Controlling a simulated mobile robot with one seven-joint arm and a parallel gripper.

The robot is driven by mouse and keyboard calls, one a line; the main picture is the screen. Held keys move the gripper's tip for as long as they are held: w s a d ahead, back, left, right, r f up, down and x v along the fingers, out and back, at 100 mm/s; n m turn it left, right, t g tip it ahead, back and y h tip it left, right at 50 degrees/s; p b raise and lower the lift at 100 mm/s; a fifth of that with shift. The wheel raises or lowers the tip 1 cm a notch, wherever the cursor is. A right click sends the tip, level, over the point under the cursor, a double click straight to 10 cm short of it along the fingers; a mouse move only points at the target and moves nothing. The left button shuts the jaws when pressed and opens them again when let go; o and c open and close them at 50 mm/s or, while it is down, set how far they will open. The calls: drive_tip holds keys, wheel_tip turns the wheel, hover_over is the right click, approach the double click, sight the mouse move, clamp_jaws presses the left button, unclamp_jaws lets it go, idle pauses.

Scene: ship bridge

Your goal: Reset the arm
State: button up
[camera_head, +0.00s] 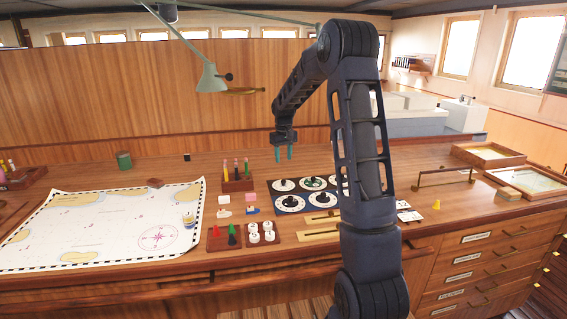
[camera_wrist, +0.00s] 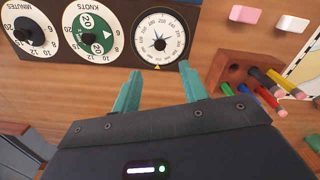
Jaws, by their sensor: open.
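My arm rises in front of the wooden chart table (camera_head: 340,165) and bends over to the left. My gripper (camera_head: 284,153) hangs fingers-down above the back part of the table, near the pencil holder and the dial panel. In the wrist view, its two teal fingers (camera_wrist: 160,90) stand apart with nothing between them. The gripper is open and empty. Part of the table and of the dial panel is hidden behind my arm in the head view.
The dial panel (camera_head: 300,205) and the wooden pencil holder (camera_head: 238,184) lie below my gripper. A chart (camera_head: 100,225) covers the table's left side. A green lamp (camera_head: 211,78) hangs at upper left. Wooden trays (camera_head: 489,152) stand at right. The air around my gripper looks clear.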

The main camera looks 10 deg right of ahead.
drive_tip(key=shift+r, duration=0.1)
drive_tip(key=s+d+r+m+t, duration=0.1)
drive_tip(key=s+d+r, duration=0.1)
drive_tip(key=s+r, duration=0.7)
drive_tip(key=s+d+r+m+t, duration=0.15)
drive_tip(key=s+r, duration=0.25)
drive_tip(key=s, duration=0.9)
drive_tip(key=s+d+f+m+t, duration=0.1)
drive_tip(key=s+d+t, duration=0.1)
drive_tip(key=s, duration=1.9)
drive_tip(key=shift+s+d+f, duration=0.15)
drive_tip(key=shift+s+d, duration=0.1)
drive_tip(key=shift+s, duration=0.1)
